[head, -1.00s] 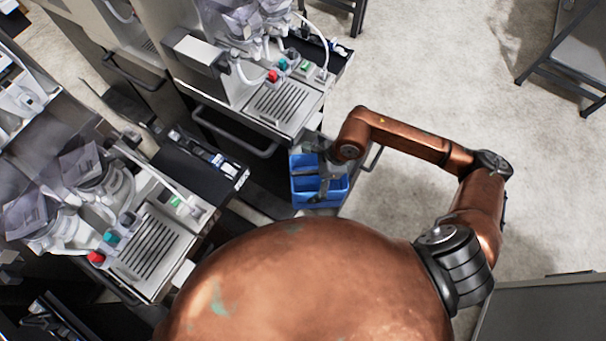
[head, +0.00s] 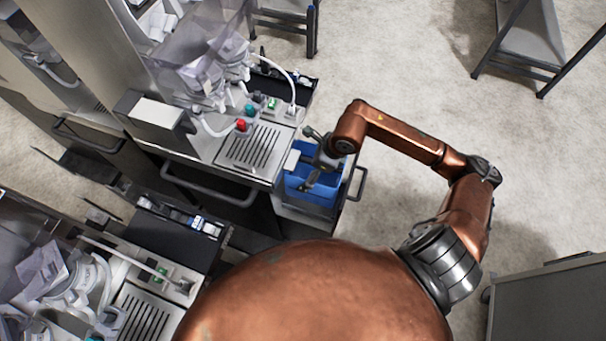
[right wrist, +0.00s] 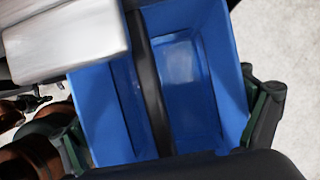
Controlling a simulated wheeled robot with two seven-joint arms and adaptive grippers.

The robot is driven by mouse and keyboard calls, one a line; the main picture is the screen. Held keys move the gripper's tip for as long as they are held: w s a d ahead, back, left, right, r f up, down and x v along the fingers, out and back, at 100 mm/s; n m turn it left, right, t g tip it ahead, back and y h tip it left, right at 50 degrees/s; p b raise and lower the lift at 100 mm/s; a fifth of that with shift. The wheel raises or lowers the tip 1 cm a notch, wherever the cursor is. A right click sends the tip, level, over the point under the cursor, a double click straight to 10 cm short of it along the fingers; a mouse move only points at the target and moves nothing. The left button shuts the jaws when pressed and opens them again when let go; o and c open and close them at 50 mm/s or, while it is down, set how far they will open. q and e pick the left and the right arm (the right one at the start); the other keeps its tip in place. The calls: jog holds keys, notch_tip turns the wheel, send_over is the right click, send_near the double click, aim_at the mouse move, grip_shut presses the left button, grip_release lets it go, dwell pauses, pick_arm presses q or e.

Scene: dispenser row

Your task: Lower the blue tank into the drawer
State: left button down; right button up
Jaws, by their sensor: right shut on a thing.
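My left gripper is out of view.
A dispenser with a slotted drip tray (head: 254,147) stands left of the tank. A pale block (right wrist: 65,45) is close to the tank in the wrist view. A dark drawer handle (head: 358,183) is at its right. Another dispenser (head: 145,318) is at lower left. Open floor lies right.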

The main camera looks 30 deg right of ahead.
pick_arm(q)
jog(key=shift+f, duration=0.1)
pick_arm(e)
jog(key=shift+w+d+r, duration=0.2)
jog(key=shift+w+r, duration=0.05)
jog(key=shift+o, duration=0.2)
jog(key=shift+d+f+b, duration=0.1)
jog(key=shift+f+b, duration=0.2)
notch_tip(320, 180, down, 2)
jog(key=shift+d+f+b, duration=0.1)
jog(key=shift+d+b, duration=0.05)
jog(key=shift+b, duration=0.4)
jog(key=shift+a+f+b, duration=0.25)
jog(key=shift+f+b, duration=0.2)
jog(key=shift+f, duration=0.2)
jog(key=shift+f+b, duration=0.45)
jog(key=shift+f, duration=0.4)
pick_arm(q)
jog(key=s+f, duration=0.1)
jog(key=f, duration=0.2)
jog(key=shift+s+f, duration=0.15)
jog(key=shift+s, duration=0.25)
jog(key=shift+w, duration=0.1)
pick_arm(e)
jog(key=shift+s, duration=0.15)
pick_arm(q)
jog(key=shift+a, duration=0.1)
